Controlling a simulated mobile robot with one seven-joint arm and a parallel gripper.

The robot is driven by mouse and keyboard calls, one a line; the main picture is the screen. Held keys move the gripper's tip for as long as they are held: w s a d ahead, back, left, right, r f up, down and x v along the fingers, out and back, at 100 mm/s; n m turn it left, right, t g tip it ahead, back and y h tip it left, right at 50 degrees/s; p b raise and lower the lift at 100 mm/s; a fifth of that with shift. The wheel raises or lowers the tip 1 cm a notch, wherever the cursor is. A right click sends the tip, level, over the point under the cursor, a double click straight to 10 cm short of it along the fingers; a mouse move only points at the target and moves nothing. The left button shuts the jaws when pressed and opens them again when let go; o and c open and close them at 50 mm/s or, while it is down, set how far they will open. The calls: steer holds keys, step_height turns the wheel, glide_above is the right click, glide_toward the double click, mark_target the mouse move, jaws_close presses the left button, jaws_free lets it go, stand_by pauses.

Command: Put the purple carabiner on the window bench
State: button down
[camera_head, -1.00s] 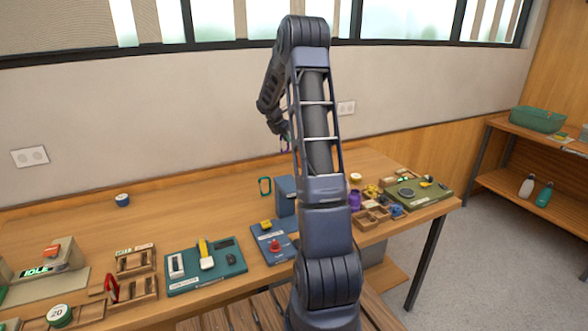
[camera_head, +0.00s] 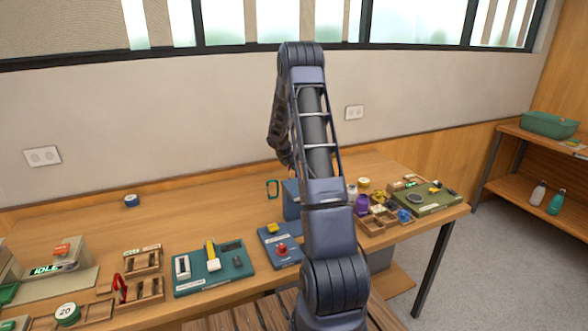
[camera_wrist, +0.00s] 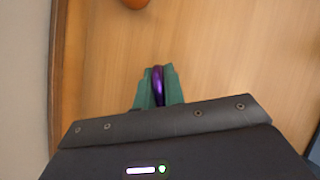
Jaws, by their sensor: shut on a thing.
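My gripper (camera_wrist: 157,88) shows in the wrist view with its green fingers closed on the purple carabiner (camera_wrist: 158,82). The carabiner is seen edge-on between the fingers, and much of it is hidden by them. Below it is a bare wooden surface; I cannot tell the gap between them. In the head view my arm hides most of the gripper and the carabiner. The long wooden bench (camera_head: 215,203) runs under the windows, with a clear strip along its back by the wall.
A blue-and-white roll (camera_head: 131,201) sits at the back left. A shelf (camera_head: 510,167) stands at right.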

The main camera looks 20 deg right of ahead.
steer(key=shift+f, duration=0.3)
steer(key=c, duration=1.5)
jaws_free()
steer(key=shift+r, duration=0.1)
steer(key=s+a+r+m, duration=0.2)
steer(key=s+a+r, duration=0.15)
steer(key=r, duration=0.35)
steer(key=s+a+r+m, duration=0.2)
steer(key=s+a+r, duration=0.1)
steer(key=s+r, duration=0.3)
steer(key=s+a+r+m, duration=0.1)
steer(key=s+a+r, duration=0.2)
steer(key=r, duration=0.5)
steer(key=s+a+r+m+y, duration=0.1)
steer(key=s+a+r+m, duration=0.1)
steer(key=s+r+m, duration=0.3)
steer(key=s+a+r+m+y, duration=0.1)
steer(key=s+a+r, duration=0.1)
steer(key=s, duration=0.5)
steer(key=s+a+m+t+y, duration=0.1)
steer(key=s+a+m, duration=0.3)
steer(key=s, duration=0.9)
steer(key=s+a+r+m+t+y, duration=0.1)
steer(key=s+a+m, duration=0.4)
steer(key=s, duration=0.8)
steer(key=shift+r+m+y, duration=0.15)
steer(key=shift+m+y, duration=0.65)
steer(key=shift+m, duration=0.4)
